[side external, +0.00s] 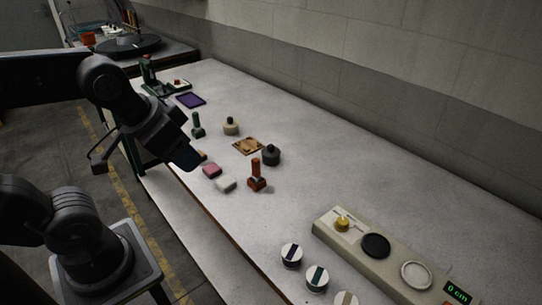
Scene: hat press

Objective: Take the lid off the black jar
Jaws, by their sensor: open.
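The black jar (271,157) stands upright on the long white table, just right of a small wooden board. A dark knobbed top sits on it, so its lid appears to be on. My gripper (188,160) hangs over the table's near left edge, left of and apart from the black jar. It is open, and I see nothing held in it; its fingertips are dark and partly hard to make out.
Near the jar are a wooden board (247,146), a cream jar with a dark top (231,127), a red-brown stamp (257,176), a green stamp (197,126), a pink block (212,171) and a white block (226,184). Free table lies right of the jar, before the beige console (330,228).

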